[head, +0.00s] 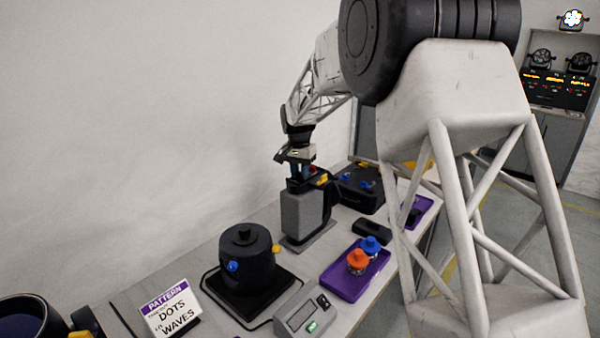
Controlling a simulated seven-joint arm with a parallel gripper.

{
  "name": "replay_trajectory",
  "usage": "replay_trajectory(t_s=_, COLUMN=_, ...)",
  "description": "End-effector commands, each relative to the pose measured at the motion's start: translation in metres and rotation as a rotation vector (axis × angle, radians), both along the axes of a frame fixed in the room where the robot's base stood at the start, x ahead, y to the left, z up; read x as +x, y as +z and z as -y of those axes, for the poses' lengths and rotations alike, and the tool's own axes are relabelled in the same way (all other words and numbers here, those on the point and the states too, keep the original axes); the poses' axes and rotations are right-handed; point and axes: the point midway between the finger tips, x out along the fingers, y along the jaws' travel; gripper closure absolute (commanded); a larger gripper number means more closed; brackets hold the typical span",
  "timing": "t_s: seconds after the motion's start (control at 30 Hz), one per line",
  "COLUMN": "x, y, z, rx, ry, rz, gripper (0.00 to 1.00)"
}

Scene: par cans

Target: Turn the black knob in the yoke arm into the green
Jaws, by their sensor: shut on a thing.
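My gripper (299,171) points down at the top of a grey upright stand (303,216) near the wall side of the bench. Its fingers are shut on a small dark part at the top of the stand, which I take as the black knob; it is mostly hidden between the fingers. A dark curved arm (333,192), likely the yoke arm, shows at the right of the stand. Small red (312,169) and yellow (321,180) patches show beside the fingers. I cannot make out a green zone or where the knob points.
A black can (247,262) with blue and yellow knobs stands in front. A purple tray (341,287) holds orange and blue pieces. A grey box with a display (302,316), a pattern sign (170,311) and a black case (360,195) are nearby.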

Motion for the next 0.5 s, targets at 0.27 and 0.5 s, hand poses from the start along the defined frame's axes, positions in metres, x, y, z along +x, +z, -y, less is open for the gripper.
replay_trajectory(t_s=0.27, x=0.0008, y=0.0024, z=0.0002, rx=0.000, ry=-0.034, rz=0.004, gripper=0.99)
replay_trajectory(t_s=0.5, x=0.0008, y=0.0025, z=0.0001, rx=0.000, ry=-0.033, rz=0.004, gripper=0.99)
